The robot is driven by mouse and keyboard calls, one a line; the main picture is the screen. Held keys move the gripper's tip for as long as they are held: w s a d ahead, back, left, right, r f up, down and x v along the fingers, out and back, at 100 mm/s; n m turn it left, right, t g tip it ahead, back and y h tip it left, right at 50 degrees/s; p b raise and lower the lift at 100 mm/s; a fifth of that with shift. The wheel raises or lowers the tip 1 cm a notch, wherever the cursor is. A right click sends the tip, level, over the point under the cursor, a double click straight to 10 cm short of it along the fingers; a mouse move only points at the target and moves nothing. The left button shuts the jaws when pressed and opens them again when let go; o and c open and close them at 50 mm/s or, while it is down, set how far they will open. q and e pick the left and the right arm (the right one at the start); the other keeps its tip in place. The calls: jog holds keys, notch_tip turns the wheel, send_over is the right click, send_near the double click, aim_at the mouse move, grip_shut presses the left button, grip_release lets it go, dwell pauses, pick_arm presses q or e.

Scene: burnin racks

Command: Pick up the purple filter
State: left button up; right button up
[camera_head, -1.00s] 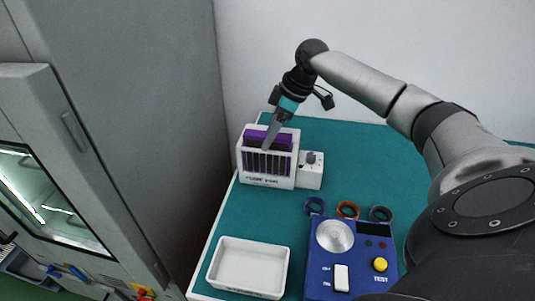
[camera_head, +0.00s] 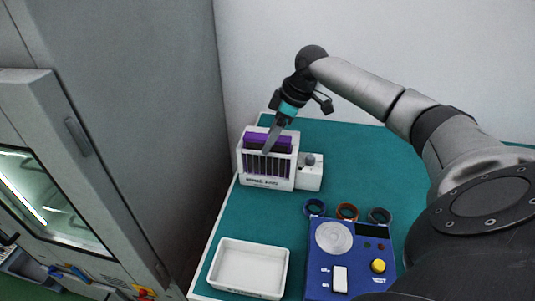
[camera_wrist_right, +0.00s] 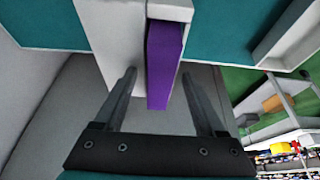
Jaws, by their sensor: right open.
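The purple filter (camera_head: 254,138) sits in the top of a white slotted rack (camera_head: 267,183) at the back left of the teal table. In the right wrist view the filter (camera_wrist_right: 163,60) is a tall purple slab standing out from the white rack housing. My right gripper (camera_head: 265,151) is at the top of the rack, pointing down. In the right wrist view the gripper (camera_wrist_right: 159,75) is open, with one finger on each side of the filter and visible gaps. My left gripper is not in view.
A control box with a dial (camera_head: 310,177) adjoins the rack on the right. An empty white tray (camera_head: 248,243) lies at the front left. A blue test unit (camera_head: 318,267) stands at front centre, with three coloured rings behind it. A grey cabinet (camera_head: 130,110) stands left.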

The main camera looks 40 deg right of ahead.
grip_shut()
dwell(0.6)
dwell(0.8)
